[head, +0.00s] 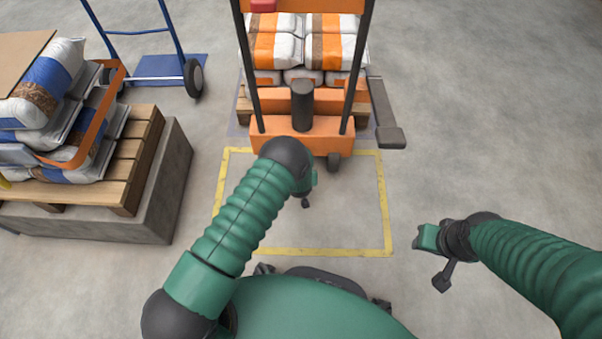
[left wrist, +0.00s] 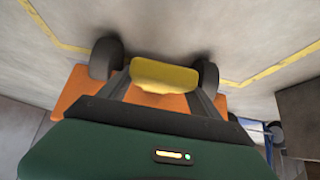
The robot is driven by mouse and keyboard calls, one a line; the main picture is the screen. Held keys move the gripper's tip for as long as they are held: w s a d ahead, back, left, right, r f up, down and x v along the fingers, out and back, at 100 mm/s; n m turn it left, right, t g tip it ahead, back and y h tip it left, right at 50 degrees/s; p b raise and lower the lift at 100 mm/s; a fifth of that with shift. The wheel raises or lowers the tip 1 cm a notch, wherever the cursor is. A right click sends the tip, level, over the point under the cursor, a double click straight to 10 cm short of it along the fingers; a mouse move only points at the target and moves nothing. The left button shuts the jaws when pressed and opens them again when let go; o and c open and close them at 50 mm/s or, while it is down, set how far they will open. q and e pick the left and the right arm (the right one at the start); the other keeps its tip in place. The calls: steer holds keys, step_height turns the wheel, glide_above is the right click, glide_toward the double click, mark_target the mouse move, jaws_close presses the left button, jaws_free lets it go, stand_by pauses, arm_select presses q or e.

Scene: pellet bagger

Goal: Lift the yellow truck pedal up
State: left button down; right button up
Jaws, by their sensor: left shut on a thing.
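The yellow pedal (left wrist: 165,75) of the orange pallet truck (head: 272,133) lies between the fingers of my left gripper (left wrist: 162,82) in the left wrist view. The fingers are shut on it. In the head view the pedal is hidden behind my left arm; only a little of my left gripper (head: 306,190) shows in front of the truck's base. My right gripper (head: 437,262) hangs above bare floor at the right, away from the truck.
The truck bears a pallet (head: 242,103) of stacked bags (head: 273,50). A dark grey arm with a block (head: 391,138) sticks out at its right. Bags on a wooden pallet (head: 142,150) rest on a concrete plinth (head: 172,190) at left. A blue hand cart (head: 170,68) stands behind. Yellow tape (head: 383,200) marks the floor.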

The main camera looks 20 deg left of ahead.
arm_select(q)
steer(key=shift+w+r, duration=0.35)
steer(key=shift+c, duration=1.9)
jaws_free()
steer(key=shift+o, duration=1.2)
steer(key=shift+s+f, duration=0.1)
steer(key=shift+s, duration=0.05)
steer(key=p+v, duration=0.9)
steer(key=v, duration=0.7)
steer(key=shift+s+d+p, duration=0.1)
steer(key=shift+s+p, duration=0.2)
steer(key=shift+s, duration=0.1)
